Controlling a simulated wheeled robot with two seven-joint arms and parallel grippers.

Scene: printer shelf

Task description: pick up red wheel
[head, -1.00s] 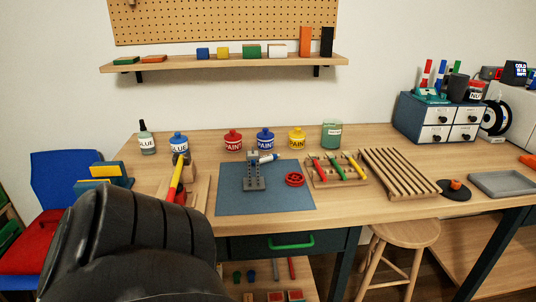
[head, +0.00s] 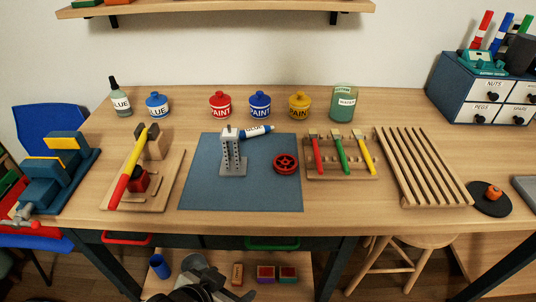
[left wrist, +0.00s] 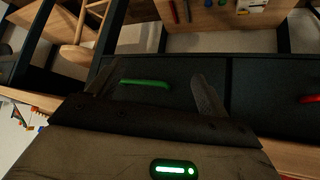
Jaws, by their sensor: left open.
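The red wheel (head: 286,163) lies flat on the blue mat (head: 240,195) on the workbench, right of a grey perforated block (head: 233,158). My left gripper (head: 212,279) is low at the bottom of the head view, in front of the bench and well short of the wheel. In the left wrist view its two fingers (left wrist: 153,88) are spread apart with nothing between them, facing a dark drawer front with a green handle (left wrist: 145,83). The wheel does not show in the left wrist view. My right gripper is out of view.
A blue-and-white tube (head: 257,131) lies by the block. A rack of brushes (head: 342,172) stands right of the mat, a wooden tool board (head: 160,190) left. Paint pots (head: 260,105) line the back. The bench's front edge and drawers stand before my left gripper.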

